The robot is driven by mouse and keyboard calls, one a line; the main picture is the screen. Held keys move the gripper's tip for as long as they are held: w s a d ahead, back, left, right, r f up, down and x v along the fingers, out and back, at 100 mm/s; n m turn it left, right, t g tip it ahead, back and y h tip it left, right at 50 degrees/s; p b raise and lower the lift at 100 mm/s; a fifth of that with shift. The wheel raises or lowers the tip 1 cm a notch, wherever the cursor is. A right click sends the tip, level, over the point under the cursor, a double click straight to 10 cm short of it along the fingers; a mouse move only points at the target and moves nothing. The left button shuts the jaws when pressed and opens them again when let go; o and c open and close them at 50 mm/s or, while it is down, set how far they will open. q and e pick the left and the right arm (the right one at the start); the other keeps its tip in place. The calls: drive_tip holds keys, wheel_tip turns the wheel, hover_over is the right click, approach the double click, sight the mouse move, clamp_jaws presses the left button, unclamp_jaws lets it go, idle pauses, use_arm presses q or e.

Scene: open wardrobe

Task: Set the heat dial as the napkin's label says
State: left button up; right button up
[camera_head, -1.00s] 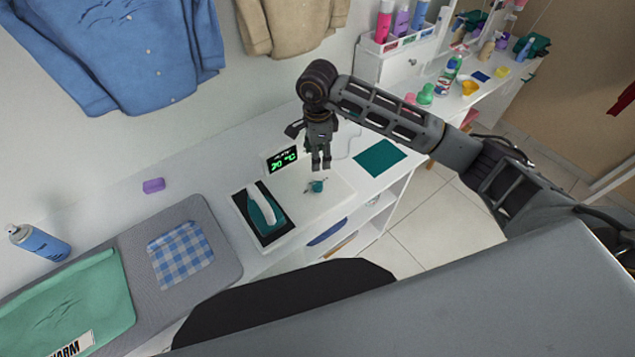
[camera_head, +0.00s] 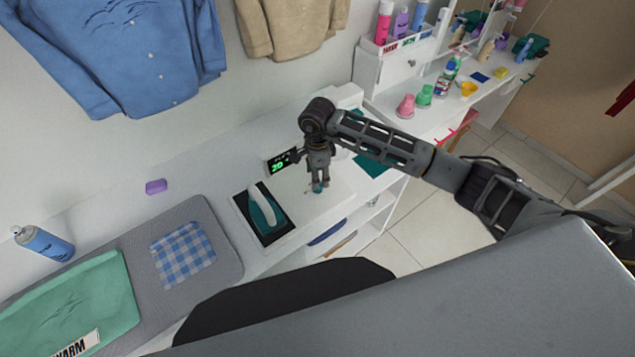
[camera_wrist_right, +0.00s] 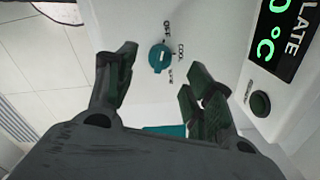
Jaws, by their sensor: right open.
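The teal heat dial (camera_head: 317,189) sits on the white ironing station. My right gripper (camera_head: 318,182) is right over the dial, fingers pointing down. In the wrist view the gripper (camera_wrist_right: 158,88) is open, with the dial between and just beyond its fingertips; contact is not visible. A blue checked cloth (camera_head: 183,255) lies on the grey mat. A green cloth (camera_head: 85,300) at lower left carries a white label (camera_head: 76,345) reading WARM. My left gripper is not in view.
The plate display (camera_head: 282,163) shows green digits, seemingly 20 °C. A teal iron (camera_head: 263,211) stands on its dark plate left of the dial. A spray can (camera_head: 42,244) stands at far left.

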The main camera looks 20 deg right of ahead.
drive_tip(key=shift+f+p, duration=0.4)
drive_tip(key=shift+f, duration=2.4)
drive_tip(key=c, duration=1)
drive_tip(key=shift+c, duration=0.2)
